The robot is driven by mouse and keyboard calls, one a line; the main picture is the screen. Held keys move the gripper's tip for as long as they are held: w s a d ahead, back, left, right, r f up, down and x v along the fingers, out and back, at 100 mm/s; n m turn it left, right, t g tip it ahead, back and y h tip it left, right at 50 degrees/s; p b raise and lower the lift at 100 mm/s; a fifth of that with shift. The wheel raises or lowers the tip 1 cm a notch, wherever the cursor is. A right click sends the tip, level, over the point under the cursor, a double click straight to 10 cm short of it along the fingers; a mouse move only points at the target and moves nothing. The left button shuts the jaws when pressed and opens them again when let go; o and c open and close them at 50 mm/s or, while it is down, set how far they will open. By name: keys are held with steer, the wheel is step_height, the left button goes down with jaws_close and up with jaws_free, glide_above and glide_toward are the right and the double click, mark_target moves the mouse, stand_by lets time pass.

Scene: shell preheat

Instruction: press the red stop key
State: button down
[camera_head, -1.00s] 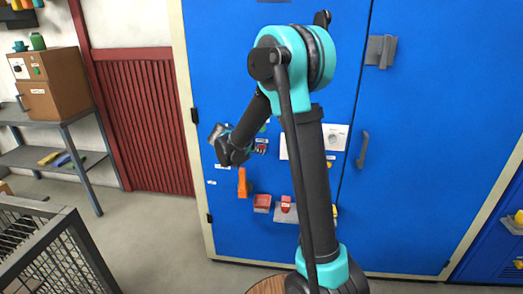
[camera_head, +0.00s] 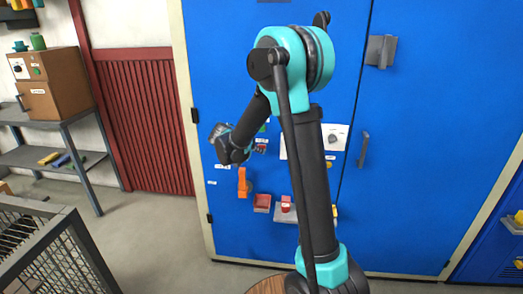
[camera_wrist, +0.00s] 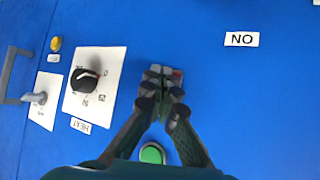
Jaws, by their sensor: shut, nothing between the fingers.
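In the wrist view a small reddish key (camera_wrist: 178,73) on the blue cabinet shows only in part. My fingertips cover most of it, so its label and shape are hidden. My gripper (camera_wrist: 160,82) is shut and empty, with its tips in front of this key. I cannot tell whether they touch it. In the head view my gripper (camera_head: 261,147) is small and close to the blue door, reached from the left. A round green button (camera_wrist: 152,153) shows between the finger bases in the wrist view.
A white dial plate (camera_wrist: 98,98) with a black knob is left of the fingers in the wrist view, with a yellow button (camera_wrist: 56,43) beyond it. An orange handle (camera_head: 242,183) and red holders (camera_head: 262,202) are lower on the door. A mesh crate (camera_head: 70,235) stands lower left.

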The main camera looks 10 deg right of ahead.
steer(key=shift+s+a, duration=0.25)
steer(key=shift+s, duration=0.55)
steer(key=s, duration=0.1)
steer(key=s+a, duration=0.1)
steer(key=s, duration=0.2)
steer(key=shift+s+a, duration=0.3)
steer(key=shift+s, duration=0.05)
stand_by(0.4)
steer(key=s+d+f+n+g+y, duration=0.1)
steer(key=s+d+f+n+y, duration=0.2)
steer(key=s, duration=0.5)
steer(key=s+d+f+n+g+y, duration=0.15)
steer(key=s+d, duration=0.25)
steer(key=s, duration=0.4)
steer(key=s+a+f+n+y, duration=0.1)
steer(key=s+f+n+y, duration=0.1)
steer(key=s, duration=0.4)
steer(key=s+f+n+y, duration=0.1)
steer(key=s+f+n, duration=0.1)
steer(key=s, duration=0.4)
steer(key=shift+s+a+f+n+y, duration=0.3)
steer(key=shift+a+f+n+y, duration=0.1)
steer(key=shift+n, duration=0.15)
